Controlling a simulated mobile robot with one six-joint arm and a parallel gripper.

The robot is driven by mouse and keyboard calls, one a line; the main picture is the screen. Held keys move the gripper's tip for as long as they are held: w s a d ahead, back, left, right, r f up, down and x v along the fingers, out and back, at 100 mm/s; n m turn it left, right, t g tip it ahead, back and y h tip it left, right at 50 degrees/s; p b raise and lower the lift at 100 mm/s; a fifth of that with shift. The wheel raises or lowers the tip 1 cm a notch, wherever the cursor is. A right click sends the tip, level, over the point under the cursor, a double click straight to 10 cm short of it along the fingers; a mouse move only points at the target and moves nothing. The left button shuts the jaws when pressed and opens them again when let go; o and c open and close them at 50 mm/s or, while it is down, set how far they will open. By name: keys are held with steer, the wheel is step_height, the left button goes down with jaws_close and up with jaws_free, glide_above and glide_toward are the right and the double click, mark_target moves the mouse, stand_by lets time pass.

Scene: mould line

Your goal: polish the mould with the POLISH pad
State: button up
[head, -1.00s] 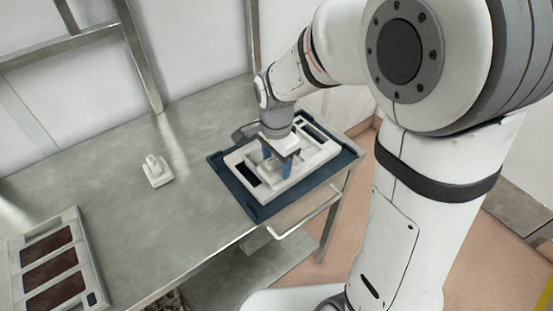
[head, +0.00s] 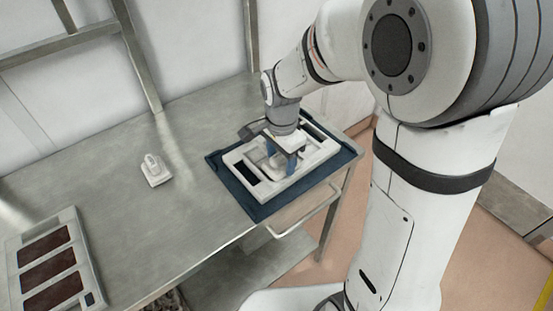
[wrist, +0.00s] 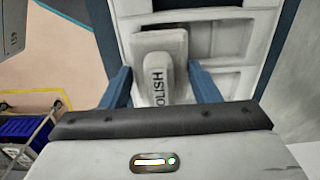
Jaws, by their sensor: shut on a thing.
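The POLISH pad (wrist: 158,75) is a pale block with a raised grip. Dark letters on the grip read "OLISH" in the wrist view; the first letter is hidden. I cannot tell whether the pad touches the mould.
A second small white pad with a grip (head: 155,172) stands on the steel table (head: 150,232), left of the mat. A pale tray with brown rectangular panels (head: 84,250) lies at the table's left front. Table between them is clear. A rail (head: 305,214) runs along the front edge.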

mark_target(302, 155)
steer(key=shift+w+d, duration=0.7)
steer(key=shift+d, duration=0.25)
steer(key=shift+w+d, duration=0.7)
steer(key=shift+d, duration=0.3)
steer(key=shift+w+d, duration=0.7)
steer(key=shift+d, duration=0.25)
steer(key=shift+w+d+p, duration=0.15)
steer(key=shift+w+d, duration=0.3)
steer(key=shift+d, duration=0.2)
steer(key=shift+w+d+p, duration=0.15)
steer(key=shift+w+d, duration=0.3)
steer(key=shift+d, duration=0.15)
steer(key=shift+s+a+f+b, duration=0.1)
steer(key=shift+s+a+b, duration=0.05)
steer(key=shift+s+a, duration=0.95)
steer(key=shift+s+a+b, duration=0.15)
steer(key=shift+s+a, duration=0.6)
steer(key=shift+a, duration=0.65)
steer(key=shift+s+a+f+b, duration=0.1)
steer(key=shift+s+a+b, duration=0.05)
steer(key=shift+s+a, duration=0.95)
